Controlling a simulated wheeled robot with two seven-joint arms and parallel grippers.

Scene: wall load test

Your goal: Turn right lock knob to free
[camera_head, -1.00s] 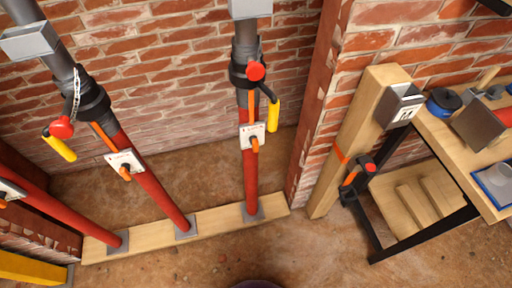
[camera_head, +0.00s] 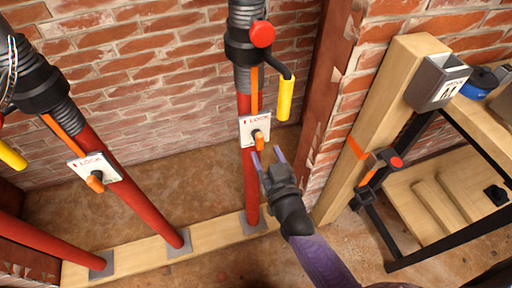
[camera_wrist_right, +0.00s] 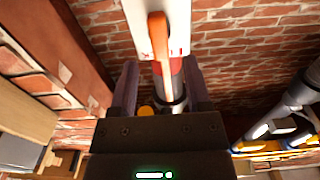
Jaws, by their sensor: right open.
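The right lock knob (camera_head: 259,142) is an orange lever on a white plate marked LOCK (camera_head: 254,130), fixed to the right red prop (camera_head: 250,185). The knob also shows in the right wrist view (camera_wrist_right: 159,38), long side nearly upright, just beyond the fingertips. My right gripper (camera_head: 268,156) is open and empty, just below the knob and apart from it. In the right wrist view its two fingers (camera_wrist_right: 161,75) stand on either side of the red prop tube. My left gripper is not in view.
A yellow-gripped crank handle (camera_head: 285,98) hangs right above the plate. A second prop with its own lock knob (camera_head: 95,183) stands at left. A timber post (camera_head: 385,120) with an orange-strapped clamp and a wooden bench (camera_head: 480,115) are at right.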

